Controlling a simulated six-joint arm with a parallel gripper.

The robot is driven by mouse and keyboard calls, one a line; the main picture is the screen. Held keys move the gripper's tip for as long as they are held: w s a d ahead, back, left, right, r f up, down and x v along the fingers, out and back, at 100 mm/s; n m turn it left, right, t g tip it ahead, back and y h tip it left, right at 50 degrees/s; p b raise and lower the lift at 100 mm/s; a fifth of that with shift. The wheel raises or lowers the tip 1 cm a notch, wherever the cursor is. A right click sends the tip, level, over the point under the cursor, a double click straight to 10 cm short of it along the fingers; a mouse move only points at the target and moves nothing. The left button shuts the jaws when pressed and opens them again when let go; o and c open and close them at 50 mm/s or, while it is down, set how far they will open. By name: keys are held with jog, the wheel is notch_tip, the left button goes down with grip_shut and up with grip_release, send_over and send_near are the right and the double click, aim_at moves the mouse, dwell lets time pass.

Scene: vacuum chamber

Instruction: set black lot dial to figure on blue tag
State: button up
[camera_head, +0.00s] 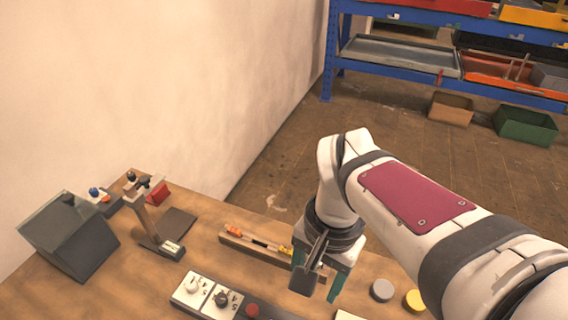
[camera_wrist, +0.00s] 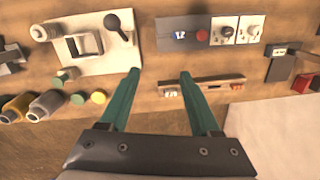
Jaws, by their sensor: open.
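The black lot dial (camera_head: 221,298) is a dark knob on a white plate with figures around it, beside a white dial (camera_head: 192,286). In the wrist view the black dial (camera_wrist: 224,33) sits between a red button (camera_wrist: 202,36) and the white dial (camera_wrist: 253,30). The blue tag (camera_wrist: 179,34) is on the same grey panel, left of the red button. It bears a pale figure too small to read surely. The black dial's setting is also too small to read. My gripper (camera_wrist: 159,74) is open and empty, above the table and apart from the panel; the head view shows it (camera_head: 318,288) right of the dials.
A wooden tray with small coloured parts (camera_head: 258,243) lies near my gripper. A dark box (camera_head: 68,235) and an upright clamp-like stand (camera_head: 150,218) are at the left. A white plate with a black lever (camera_wrist: 118,27) and several cylinders (camera_wrist: 47,103) stand on the other side.

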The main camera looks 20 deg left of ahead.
jog(key=a+f+n, duration=0.1)
jog(key=a+n, duration=0.1)
jog(key=a, duration=0.7)
jog(key=n, duration=0.1)
send_over(221, 297)
notch_tip(221, 297, down, 3)
jog(key=shift+t+h, duration=0.3)
notch_tip(221, 297, down, 15)
jog(key=shift+f, duration=0.15)
grip_shut()
